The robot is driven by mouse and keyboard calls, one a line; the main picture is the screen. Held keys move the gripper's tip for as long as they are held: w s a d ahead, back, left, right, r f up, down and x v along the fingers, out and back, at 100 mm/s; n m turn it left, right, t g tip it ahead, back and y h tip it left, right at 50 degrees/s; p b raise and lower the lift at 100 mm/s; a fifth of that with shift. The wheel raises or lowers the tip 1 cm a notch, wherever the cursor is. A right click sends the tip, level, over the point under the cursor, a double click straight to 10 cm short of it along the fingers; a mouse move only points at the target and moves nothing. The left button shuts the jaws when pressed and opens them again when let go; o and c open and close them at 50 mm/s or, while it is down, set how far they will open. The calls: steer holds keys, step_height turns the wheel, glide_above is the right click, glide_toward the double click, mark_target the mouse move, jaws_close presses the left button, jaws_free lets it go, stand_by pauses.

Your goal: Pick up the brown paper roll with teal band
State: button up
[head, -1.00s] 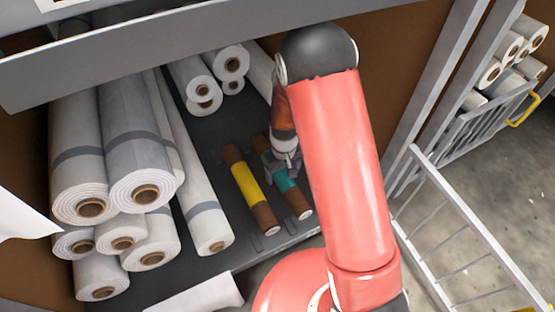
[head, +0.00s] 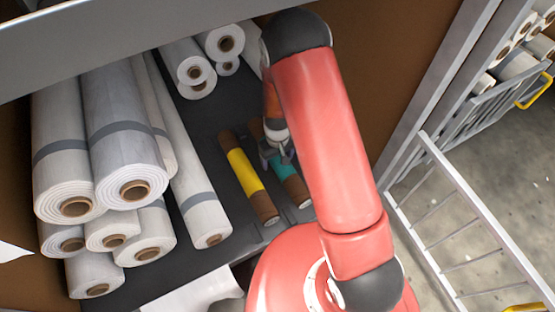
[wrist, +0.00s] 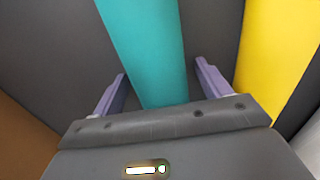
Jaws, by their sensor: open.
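The brown paper roll with teal band (head: 285,169) lies on the dark shelf, partly hidden by my gripper and arm in the head view. In the wrist view its teal band (wrist: 150,50) runs between the two open fingers. My gripper (wrist: 160,88) is open, with one finger on each side of the roll and a gap on both sides. In the head view my gripper (head: 277,152) is over the upper part of the teal band. I cannot tell whether it touches the roll.
A brown roll with a yellow band (head: 245,172) lies just left of the teal one; it also shows at the right in the wrist view (wrist: 277,50). Large white rolls (head: 125,145) are stacked at left. A shelf beam (head: 150,45) crosses above. A metal rail (head: 450,200) stands at right.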

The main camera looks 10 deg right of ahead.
steer(key=c, duration=1.4)
